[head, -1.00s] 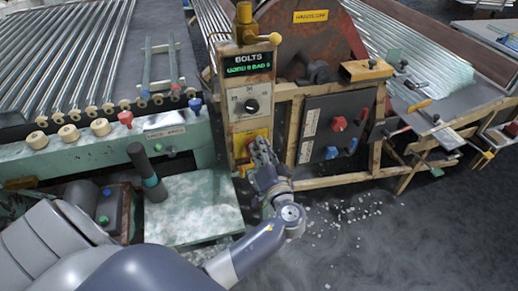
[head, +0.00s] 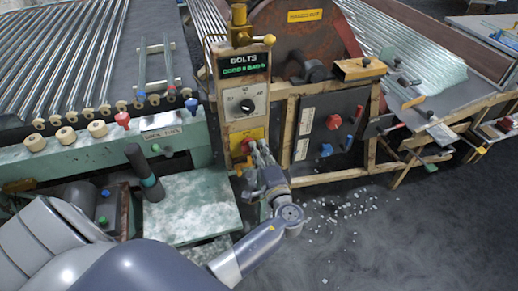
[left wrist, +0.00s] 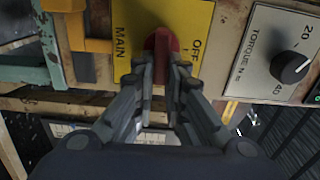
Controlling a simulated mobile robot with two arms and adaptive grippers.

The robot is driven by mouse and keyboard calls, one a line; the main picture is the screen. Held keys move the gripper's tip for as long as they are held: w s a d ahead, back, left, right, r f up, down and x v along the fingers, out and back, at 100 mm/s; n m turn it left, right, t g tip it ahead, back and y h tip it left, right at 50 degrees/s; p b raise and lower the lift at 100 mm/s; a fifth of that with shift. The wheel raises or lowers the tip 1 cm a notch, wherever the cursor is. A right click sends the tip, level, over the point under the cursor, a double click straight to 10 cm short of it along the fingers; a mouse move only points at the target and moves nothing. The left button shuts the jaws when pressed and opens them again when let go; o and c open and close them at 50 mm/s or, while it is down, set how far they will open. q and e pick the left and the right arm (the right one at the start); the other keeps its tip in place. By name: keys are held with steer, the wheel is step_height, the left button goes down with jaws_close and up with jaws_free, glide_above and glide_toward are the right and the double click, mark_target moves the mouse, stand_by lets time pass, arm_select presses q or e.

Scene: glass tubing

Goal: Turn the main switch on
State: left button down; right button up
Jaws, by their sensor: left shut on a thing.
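The main switch is a red handle (left wrist: 162,45) on a yellow plate (left wrist: 128,22) marked MAIN and OFF. In the left wrist view the handle stands between the plate's two words. My left gripper (left wrist: 165,75) is shut on the handle, with a fingertip on each side of its lower end. In the head view the yellow plate (head: 236,138) is low on the upright control panel, and my left gripper (head: 256,150) meets it from the lower right. Its fingers partly hide the switch there. My right gripper is not in view.
Above the switch is a torque dial (head: 246,106), and above that a green-lit BOLTS display (head: 242,65). A dark panel (head: 325,125) with red and blue knobs stands to the right. White fragments (head: 340,212) litter the floor.

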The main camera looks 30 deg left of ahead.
arm_select(q)
steer(key=shift+m, duration=0.3)
steer(key=c, duration=1.6)
jaws_free()
steer(key=shift+f, duration=0.1)
steer(key=shift+c, duration=0.2)
steer(key=v, duration=1.2)
